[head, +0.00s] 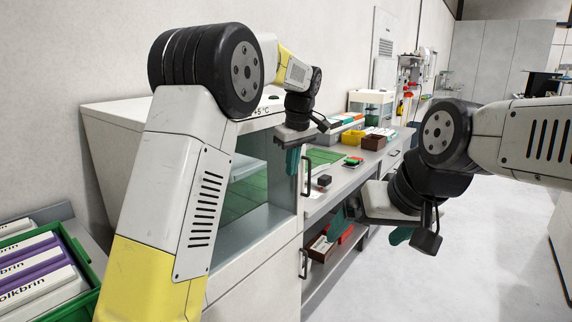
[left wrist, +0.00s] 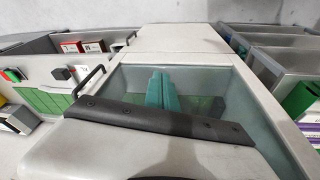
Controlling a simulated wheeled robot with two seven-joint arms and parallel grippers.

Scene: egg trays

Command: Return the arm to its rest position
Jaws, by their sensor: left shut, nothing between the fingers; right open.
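My left arm rises from the bottom of the head view and bends over toward the cabinet. My left gripper (head: 293,160) has teal fingers and hangs in front of the open +5 °C cabinet (head: 262,225). Its fingers (left wrist: 162,90) are together and empty in the left wrist view, with the cabinet's opening behind them. My right arm comes in from the right. My right gripper (head: 402,235) points down over the floor, beside the bench, with only part of its teal fingers showing.
A green crate (head: 85,262) with labelled boxes stands at the lower left. The bench (head: 345,182) holds a yellow bin (head: 353,137), a brown bin (head: 374,142) and a green mat (head: 325,156). A shelf below holds more bins. The floor (head: 490,245) at right is clear.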

